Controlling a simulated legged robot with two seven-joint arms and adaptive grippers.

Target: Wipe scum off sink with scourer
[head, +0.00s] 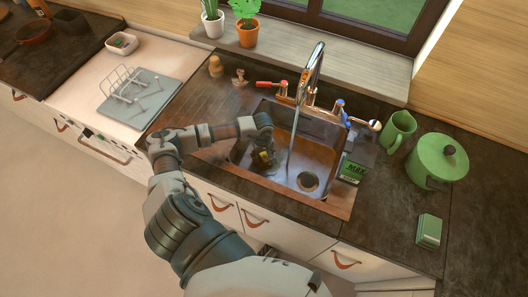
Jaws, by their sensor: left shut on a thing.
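The sink (326,151) is a copper-brown basin set in the dark worktop, with its drain (308,182) at the lower right. Water runs from the tap (312,68) into it. My left gripper (264,157) reaches down into the left part of the basin. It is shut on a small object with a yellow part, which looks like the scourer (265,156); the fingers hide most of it. I cannot clearly make out scum, nor whether the scourer touches the basin. My right gripper is not in view.
A green MAX box (352,170) stands at the sink's right edge. A green jug (398,130), a lidded green pot (437,160) and a green container (428,230) are to the right. A grey board with a rack (138,97) lies left.

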